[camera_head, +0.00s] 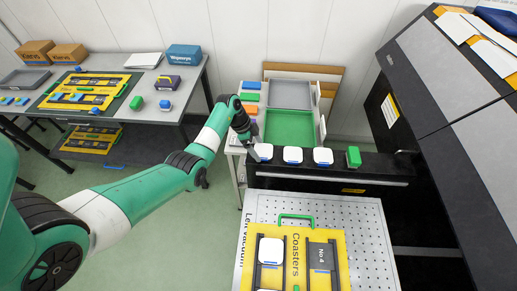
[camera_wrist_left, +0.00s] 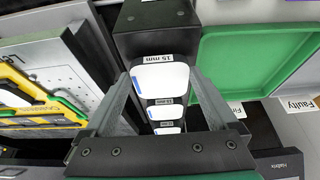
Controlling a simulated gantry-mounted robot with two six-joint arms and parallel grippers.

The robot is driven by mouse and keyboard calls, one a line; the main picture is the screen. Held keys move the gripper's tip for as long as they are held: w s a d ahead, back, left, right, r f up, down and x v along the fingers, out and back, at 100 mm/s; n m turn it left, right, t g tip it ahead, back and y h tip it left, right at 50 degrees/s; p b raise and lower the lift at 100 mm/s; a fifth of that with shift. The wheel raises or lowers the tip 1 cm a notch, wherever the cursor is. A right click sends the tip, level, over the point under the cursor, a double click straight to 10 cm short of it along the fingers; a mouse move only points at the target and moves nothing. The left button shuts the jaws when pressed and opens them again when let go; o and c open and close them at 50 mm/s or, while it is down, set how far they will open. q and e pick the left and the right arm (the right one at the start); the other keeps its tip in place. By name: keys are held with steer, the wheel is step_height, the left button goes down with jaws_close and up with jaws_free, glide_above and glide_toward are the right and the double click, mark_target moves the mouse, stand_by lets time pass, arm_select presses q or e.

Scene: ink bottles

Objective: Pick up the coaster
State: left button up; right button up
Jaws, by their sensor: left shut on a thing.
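A white coaster (camera_head: 264,152) with a blue strip is at the left end of a row of white coasters on a black ledge. It also shows in the left wrist view (camera_wrist_left: 160,79), between my fingers, beside a "15 mm" label. My left gripper (camera_head: 254,141) is shut on this coaster, at or just above the ledge; I cannot tell if it is lifted. Two similar coasters, a middle one (camera_head: 293,155) and a right one (camera_head: 323,156), sit apart from it. My right gripper is not in view.
A green block (camera_head: 353,157) stands at the ledge's right. Behind the ledge are a green tray (camera_head: 290,128) and a grey tray (camera_head: 289,94). In front, a perforated table (camera_head: 370,230) holds a yellow "Coasters" board (camera_head: 297,265) with another white coaster (camera_head: 270,251). A black machine (camera_head: 440,70) stands right.

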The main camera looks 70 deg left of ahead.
mark_target(262, 151)
arm_select(q)
steer(key=r+p, duration=0.1)
steer(key=r, duration=0.2)
steer(key=shift+s+r+p, duration=0.2)
steer(key=shift+r+p, duration=0.05)
steer(key=shift+p, duration=0.15)
steer(key=s+d+r+p, duration=0.4)
steer(key=s+r+p, duration=0.4)
steer(key=s+p, duration=0.2)
steer(key=s, duration=0.2)
steer(key=shift+s+d+r, duration=0.2)
steer(key=shift+s+r, duration=0.1)
steer(key=shift+s, duration=0.1)
